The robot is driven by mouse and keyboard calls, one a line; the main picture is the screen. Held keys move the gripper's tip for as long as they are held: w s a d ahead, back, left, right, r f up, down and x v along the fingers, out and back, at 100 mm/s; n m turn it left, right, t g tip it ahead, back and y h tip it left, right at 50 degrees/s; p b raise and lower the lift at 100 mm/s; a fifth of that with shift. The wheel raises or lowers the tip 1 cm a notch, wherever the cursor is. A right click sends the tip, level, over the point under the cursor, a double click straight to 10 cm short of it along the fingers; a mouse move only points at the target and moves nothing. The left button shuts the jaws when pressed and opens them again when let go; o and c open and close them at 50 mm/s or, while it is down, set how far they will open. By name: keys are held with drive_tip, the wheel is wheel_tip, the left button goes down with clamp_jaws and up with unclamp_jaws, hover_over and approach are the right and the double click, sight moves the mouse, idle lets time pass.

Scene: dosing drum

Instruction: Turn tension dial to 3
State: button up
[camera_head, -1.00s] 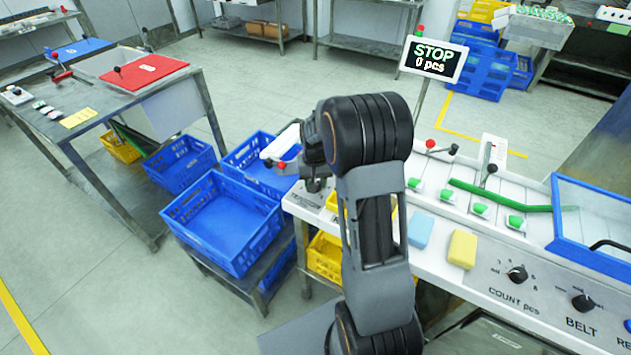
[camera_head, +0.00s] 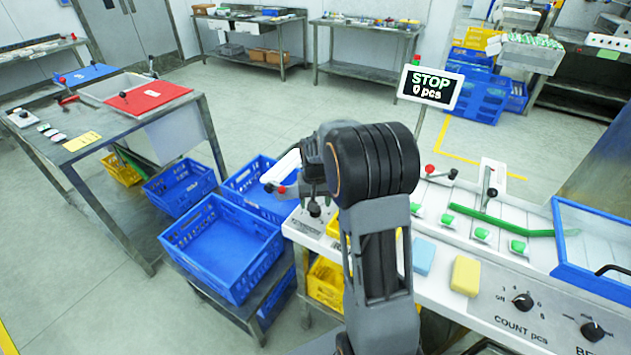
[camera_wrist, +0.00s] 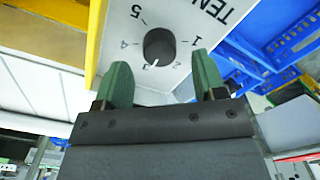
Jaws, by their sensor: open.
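The tension dial (camera_wrist: 158,44) is a round black knob on a white panel, seen in the wrist view with the numbers 1 to 5 around it and a partly cut-off "TEN" label. Its white pointer mark is at the 3, slightly towards the 2 side. My gripper (camera_wrist: 161,61) is open, its two green fingers apart below and to either side of the knob. I see no contact with the knob; the depth between them is hard to tell. In the head view my arm hides the gripper's fingers, and a small dark knob (camera_head: 314,209) shows beside the arm.
A white-topped machine (camera_head: 433,310) carries a blue sponge (camera_head: 423,256), a yellow sponge (camera_head: 465,275) and a COUNT dial (camera_head: 523,301). A screen (camera_head: 430,87) reads STOP, 0 pcs. Blue crates (camera_head: 222,245) stand left of the machine; a yellow crate edge (camera_wrist: 97,40) borders the panel.

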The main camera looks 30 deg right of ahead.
wheel_tip(320, 180, up, 11)
idle(0.4)
idle(0.4)
